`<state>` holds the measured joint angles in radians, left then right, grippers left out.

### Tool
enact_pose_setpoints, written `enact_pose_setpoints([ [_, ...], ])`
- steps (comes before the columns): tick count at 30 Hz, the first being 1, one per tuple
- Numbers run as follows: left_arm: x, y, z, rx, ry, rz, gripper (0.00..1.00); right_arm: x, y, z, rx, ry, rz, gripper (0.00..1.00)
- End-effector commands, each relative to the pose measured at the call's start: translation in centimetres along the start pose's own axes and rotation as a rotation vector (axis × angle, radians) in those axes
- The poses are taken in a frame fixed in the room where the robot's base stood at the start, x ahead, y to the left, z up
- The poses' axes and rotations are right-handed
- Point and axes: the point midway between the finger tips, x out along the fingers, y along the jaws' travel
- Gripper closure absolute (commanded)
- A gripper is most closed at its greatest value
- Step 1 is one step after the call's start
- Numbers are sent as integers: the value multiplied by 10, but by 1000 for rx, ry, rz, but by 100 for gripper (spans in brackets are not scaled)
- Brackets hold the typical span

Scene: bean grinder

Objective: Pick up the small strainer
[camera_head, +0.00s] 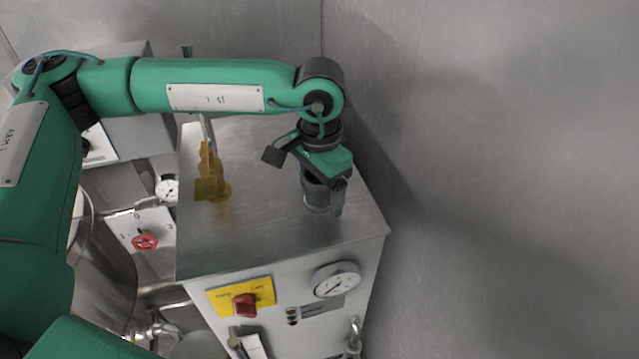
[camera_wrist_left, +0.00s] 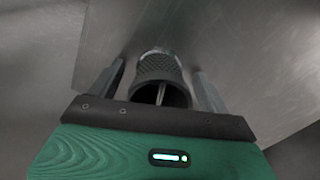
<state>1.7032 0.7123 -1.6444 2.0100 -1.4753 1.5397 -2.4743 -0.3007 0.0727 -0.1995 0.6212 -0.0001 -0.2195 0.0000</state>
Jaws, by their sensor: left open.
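The small strainer (camera_wrist_left: 160,68) is a dark mesh cup with a rim and a thin rod inside. In the left wrist view it sits between the two fingers of my left gripper (camera_wrist_left: 157,88), with a visible gap on each side. In the head view my left gripper (camera_head: 322,204) points down over the right part of the metal cabinet top. A greyish cylindrical part, likely the strainer (camera_head: 317,194), shows between its fingers, mostly covered by the gripper. The gripper is open around it. My right gripper is not in view.
The cabinet (camera_head: 265,225) has a flat steel top, with a yellow-brown fitting (camera_head: 211,178) standing left of my gripper. A red knob (camera_head: 245,305) and a gauge (camera_head: 336,279) are on its front. A bare steel wall (camera_head: 500,150) rises close on the right.

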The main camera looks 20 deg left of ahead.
Motion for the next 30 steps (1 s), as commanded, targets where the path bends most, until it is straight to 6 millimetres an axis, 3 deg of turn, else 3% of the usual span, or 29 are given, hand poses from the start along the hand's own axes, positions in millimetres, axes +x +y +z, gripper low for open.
enact_pose_setpoints([
  [7,2,0,0,0,0,0,23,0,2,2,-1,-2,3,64],
  [12,2,0,0,0,0,0,56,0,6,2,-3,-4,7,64],
  [15,2,0,0,0,0,0,70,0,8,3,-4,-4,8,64],
  [24,0,0,0,0,1,0,70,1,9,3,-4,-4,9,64],
  [30,-17,0,-1,0,3,-1,70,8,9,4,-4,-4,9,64],
])
